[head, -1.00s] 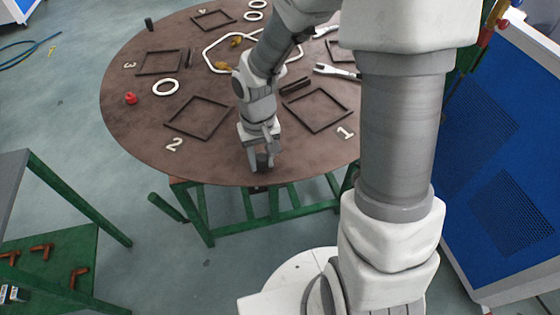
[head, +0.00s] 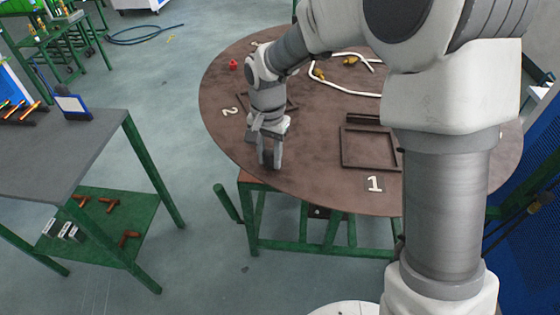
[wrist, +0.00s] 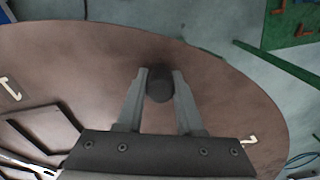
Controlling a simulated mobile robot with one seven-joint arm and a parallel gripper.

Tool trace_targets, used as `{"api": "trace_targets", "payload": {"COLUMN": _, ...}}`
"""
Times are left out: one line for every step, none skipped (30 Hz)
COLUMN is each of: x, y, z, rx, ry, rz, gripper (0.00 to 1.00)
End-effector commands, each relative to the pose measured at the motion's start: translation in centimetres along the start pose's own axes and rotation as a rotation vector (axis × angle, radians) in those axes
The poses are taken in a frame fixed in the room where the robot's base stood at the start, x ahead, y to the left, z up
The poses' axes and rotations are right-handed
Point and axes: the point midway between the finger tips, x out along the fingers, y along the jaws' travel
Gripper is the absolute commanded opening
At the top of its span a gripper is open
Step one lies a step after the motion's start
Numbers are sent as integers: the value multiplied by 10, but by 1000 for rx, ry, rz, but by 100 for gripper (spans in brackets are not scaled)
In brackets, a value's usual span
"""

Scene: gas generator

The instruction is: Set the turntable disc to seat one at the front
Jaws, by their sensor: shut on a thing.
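The brown round turntable disc (head: 335,185) lies on a green stand. Its white number 1 (head: 374,184) is near the front rim, right of the stand's front middle, with a square seat frame (head: 371,148) behind it. Number 2 (head: 230,111) is at the left rim. My gripper (head: 270,160) points down at the front-left rim. In the wrist view it (wrist: 160,78) is shut on a dark round knob (wrist: 159,89) standing on the disc. Numbers 1 (wrist: 9,89) and 2 (wrist: 249,140) lie on either side. My arm hides part of the disc.
The green stand (head: 282,232) has a bar jutting out left. A grey table (head: 75,150) with a green lower shelf stands at the left. White bent tubing (head: 345,88) lies on the disc. A blue panelled unit (head: 530,240) is at the right. Floor between table and stand is clear.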

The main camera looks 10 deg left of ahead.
Motion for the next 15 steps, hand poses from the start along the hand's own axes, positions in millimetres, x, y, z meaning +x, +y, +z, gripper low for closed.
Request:
{"api": "trace_targets", "payload": {"x": -1, "y": 1, "z": -2, "rx": 4, "ry": 2, "rz": 1, "gripper": 0}}
{"api": "trace_targets", "payload": {"x": -1, "y": 1, "z": -2, "rx": 4, "ry": 2, "rz": 1, "gripper": 0}}
{"api": "trace_targets", "payload": {"x": -1, "y": 1, "z": -2, "rx": 4, "ry": 2, "rz": 1, "gripper": 0}}
{"api": "trace_targets", "payload": {"x": -1, "y": 1, "z": -2, "rx": 3, "ry": 2, "rz": 1, "gripper": 0}}
{"api": "trace_targets", "payload": {"x": -1, "y": 1, "z": -2, "rx": 3, "ry": 1, "rz": 1, "gripper": 0}}
{"api": "trace_targets", "payload": {"x": -1, "y": 1, "z": -1, "rx": 3, "ry": 1, "rz": 1, "gripper": 0}}
{"api": "trace_targets", "payload": {"x": -1, "y": 1, "z": -1, "rx": 3, "ry": 1, "rz": 1, "gripper": 37}}
{"api": "trace_targets", "payload": {"x": -1, "y": 1, "z": -1, "rx": 3, "ry": 1, "rz": 1, "gripper": 43}}
{"api": "trace_targets", "payload": {"x": -1, "y": 1, "z": -1, "rx": 3, "ry": 1, "rz": 1, "gripper": 50}}
{"api": "trace_targets", "payload": {"x": -1, "y": 1, "z": -1, "rx": 2, "ry": 1, "rz": 1, "gripper": 55}}
{"api": "trace_targets", "payload": {"x": -1, "y": 1, "z": -1, "rx": 2, "ry": 0, "rz": 1, "gripper": 61}}
{"api": "trace_targets", "payload": {"x": -1, "y": 1, "z": -1, "rx": 2, "ry": 0, "rz": 1, "gripper": 66}}
{"api": "trace_targets", "payload": {"x": -1, "y": 1, "z": -1, "rx": 2, "ry": 0, "rz": 1, "gripper": 66}}
{"api": "trace_targets", "payload": {"x": -1, "y": 1, "z": 0, "rx": 1, "ry": 0, "rz": 1, "gripper": 66}}
{"api": "trace_targets", "payload": {"x": 0, "y": 1, "z": 0, "rx": 1, "ry": -1, "rz": 1, "gripper": 66}}
